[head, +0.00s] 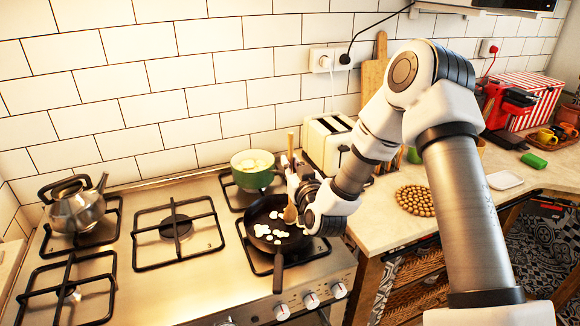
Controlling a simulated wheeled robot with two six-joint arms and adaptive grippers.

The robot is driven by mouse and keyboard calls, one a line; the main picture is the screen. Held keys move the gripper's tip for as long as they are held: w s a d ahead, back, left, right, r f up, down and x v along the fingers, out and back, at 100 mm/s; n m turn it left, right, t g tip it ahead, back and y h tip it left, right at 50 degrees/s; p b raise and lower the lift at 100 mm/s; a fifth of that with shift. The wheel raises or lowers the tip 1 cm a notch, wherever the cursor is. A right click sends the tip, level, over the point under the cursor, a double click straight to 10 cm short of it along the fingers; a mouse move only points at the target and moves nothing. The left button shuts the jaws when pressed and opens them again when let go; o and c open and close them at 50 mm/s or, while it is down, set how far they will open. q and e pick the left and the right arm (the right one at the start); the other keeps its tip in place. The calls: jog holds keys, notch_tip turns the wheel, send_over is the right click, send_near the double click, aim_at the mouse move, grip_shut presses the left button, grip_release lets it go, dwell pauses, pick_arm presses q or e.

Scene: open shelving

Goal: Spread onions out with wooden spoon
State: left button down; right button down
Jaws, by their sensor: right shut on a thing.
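A black frying pan (288,245) sits on the front right burner of the stove, its handle pointing to the front. Several pale onion pieces (263,230) lie in it, mostly on its left and middle part. My right gripper (291,190) is over the right side of the pan, shut on an upright wooden spoon (290,143). The spoon's lower end is down in the pan, near the onions; whether it touches them I cannot tell. The fingers are small and partly hidden by my wrist. My left gripper does not show.
A green pot (254,177) stands on the burner behind the pan. A metal kettle (75,204) is at the back left of the stove. A white toaster (328,143) and a beaded trivet (414,200) are on the right counter. The middle burner (176,228) is empty.

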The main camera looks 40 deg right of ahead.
aim_at(292, 140)
jog(key=shift+w+d, duration=0.1)
jog(key=shift+w, duration=0.05)
notch_tip(292, 140, up, 7)
jog(key=p, duration=0.5)
jog(key=shift+f, duration=0.1)
dwell(0.5)
dwell(0.5)
